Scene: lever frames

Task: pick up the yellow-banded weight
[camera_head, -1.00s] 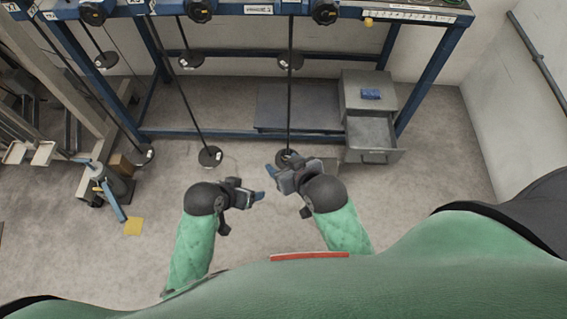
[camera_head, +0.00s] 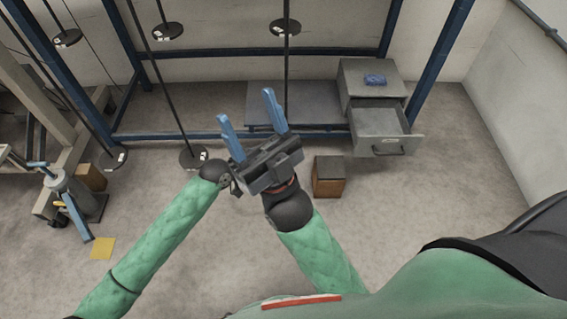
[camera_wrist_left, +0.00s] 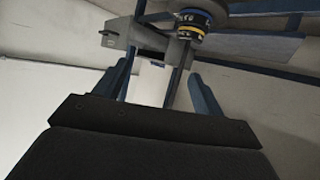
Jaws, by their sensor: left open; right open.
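A round dark weight with a yellow band (camera_wrist_left: 187,28) and a blue band hangs high in the left wrist view, just right of centre. It is beyond the fingertips of my left gripper (camera_wrist_left: 160,78), which is open and empty. In the head view I cannot make out this weight. My right gripper (camera_head: 247,106) is open and empty there, its two blue fingers pointing up and away from me. My left arm comes in from the left, and its gripper is mostly hidden behind the right one.
Long rods with dark discs (camera_head: 193,158) hang from the blue frame (camera_head: 230,143). A brown box (camera_head: 328,177) and a yellow sheet (camera_head: 102,248) are on open floor.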

